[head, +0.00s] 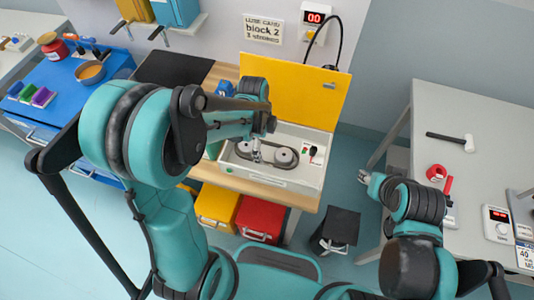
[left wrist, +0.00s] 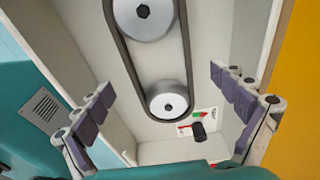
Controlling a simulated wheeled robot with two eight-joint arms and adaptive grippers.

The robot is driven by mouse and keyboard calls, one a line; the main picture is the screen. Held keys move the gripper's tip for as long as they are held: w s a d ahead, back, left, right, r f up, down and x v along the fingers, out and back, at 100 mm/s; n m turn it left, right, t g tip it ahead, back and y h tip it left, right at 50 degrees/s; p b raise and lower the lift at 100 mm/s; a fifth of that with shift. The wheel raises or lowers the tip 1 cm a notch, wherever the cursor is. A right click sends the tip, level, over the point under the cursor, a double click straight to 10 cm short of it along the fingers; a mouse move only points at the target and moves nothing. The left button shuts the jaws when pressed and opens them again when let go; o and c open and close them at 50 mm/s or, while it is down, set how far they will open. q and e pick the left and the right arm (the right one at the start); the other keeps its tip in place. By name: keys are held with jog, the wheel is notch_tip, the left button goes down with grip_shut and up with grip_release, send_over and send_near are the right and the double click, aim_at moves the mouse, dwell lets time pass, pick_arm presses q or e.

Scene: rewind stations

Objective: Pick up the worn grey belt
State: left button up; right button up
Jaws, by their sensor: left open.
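The grey belt (left wrist: 187,52) is looped around two metal pulleys, an upper one (left wrist: 143,14) and a lower one (left wrist: 167,100) in the left wrist view. They sit inside a pale open box (head: 300,180), where the belt (head: 268,164) also shows in the head view, partly hidden by my left arm. My left gripper (left wrist: 161,82) is open and empty above the box, its fingers spread to either side of the belt and not touching it. My right gripper (head: 364,177) is off to the right, away from the box; its jaws are too small to judge.
The box's yellow lid (head: 305,90) stands open behind it. A switch panel (head: 314,154) is at the box's right end. Yellow (head: 217,207) and red (head: 262,218) bins sit below. A grey table (head: 480,110) at right holds a hammer (head: 452,139) and red tape (head: 436,173).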

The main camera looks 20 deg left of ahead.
pick_arm(q)
notch_tip(320, 180, down, 2)
jog(key=shift+d+f, duration=0.1)
jog(key=shift+c, duration=0.2)
jog(key=c, duration=1.2)
